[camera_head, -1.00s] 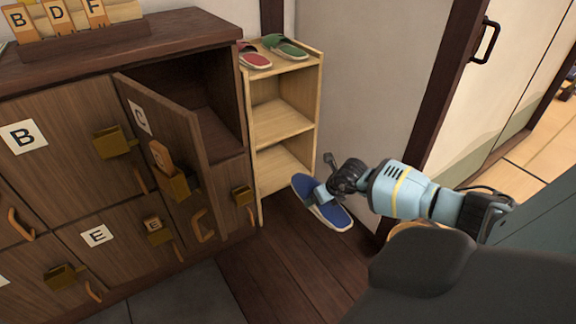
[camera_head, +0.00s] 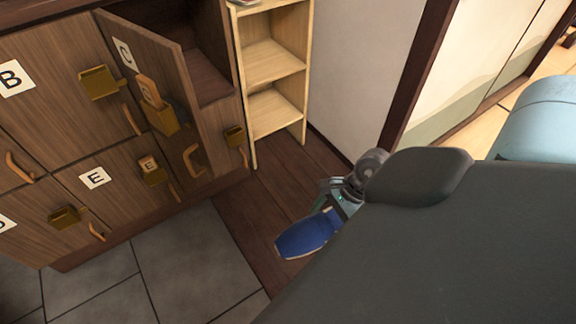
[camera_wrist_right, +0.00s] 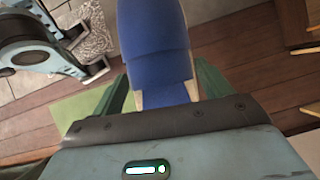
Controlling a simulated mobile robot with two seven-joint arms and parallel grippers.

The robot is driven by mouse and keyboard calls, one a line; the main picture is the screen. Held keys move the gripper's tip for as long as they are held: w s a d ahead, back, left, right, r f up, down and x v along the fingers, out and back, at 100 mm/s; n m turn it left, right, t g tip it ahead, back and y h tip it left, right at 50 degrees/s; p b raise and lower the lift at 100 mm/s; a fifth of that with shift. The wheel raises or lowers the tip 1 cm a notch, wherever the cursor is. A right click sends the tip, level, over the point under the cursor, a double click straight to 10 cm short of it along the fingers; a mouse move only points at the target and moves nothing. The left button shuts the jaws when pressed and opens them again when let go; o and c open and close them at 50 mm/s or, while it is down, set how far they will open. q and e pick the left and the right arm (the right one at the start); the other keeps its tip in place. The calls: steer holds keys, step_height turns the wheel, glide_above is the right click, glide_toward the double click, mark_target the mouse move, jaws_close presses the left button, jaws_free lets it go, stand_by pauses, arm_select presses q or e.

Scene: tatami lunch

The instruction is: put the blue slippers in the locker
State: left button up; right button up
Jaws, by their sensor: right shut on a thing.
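My right gripper (camera_head: 340,195) is shut on a blue slipper (camera_head: 308,234), low over the wooden floor in the head view. In the right wrist view the blue slipper (camera_wrist_right: 155,45) sits between the green fingers, its pale sole edge showing. I make out only one blue slipper. The locker marked C (camera_head: 205,80) has its door (camera_head: 160,60) swung open, and its visible inside is bare. A tagged key block sits on that door. My left gripper (camera_wrist_right: 88,50) shows at the upper left of the right wrist view, fingers apart and empty.
A pale wooden shelf (camera_head: 272,60) stands right of the lockers; its two visible lower levels are empty. Grey tiles (camera_head: 190,270) and wooden floor lie clear in front.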

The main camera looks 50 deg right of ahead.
steer(key=a+r+n+g, duration=0.1)
steer(key=a+r+n, duration=0.1)
steer(key=r+n, duration=0.1)
steer(key=a+r+n+g, duration=0.2)
steer(key=r+n, duration=0.2)
steer(key=a+r+n+g, duration=0.2)
steer(key=a+r+n, duration=0.1)
steer(key=r, duration=0.1)
steer(key=shift+n+h, duration=0.3)
steer(key=shift+h, duration=0.1)
steer(key=w+a+r+n+g+h, duration=0.1)
steer(key=r+n, duration=0.4)
steer(key=r, duration=0.5)
steer(key=w+a+r+n+g+h, duration=0.2)
steer(key=a+r+n, duration=0.3)
steer(key=r, duration=0.5)
steer(key=shift+w+r+n+h, duration=0.3)
steer(key=shift+n+h, duration=0.3)
steer(key=shift+h, duration=0.3)
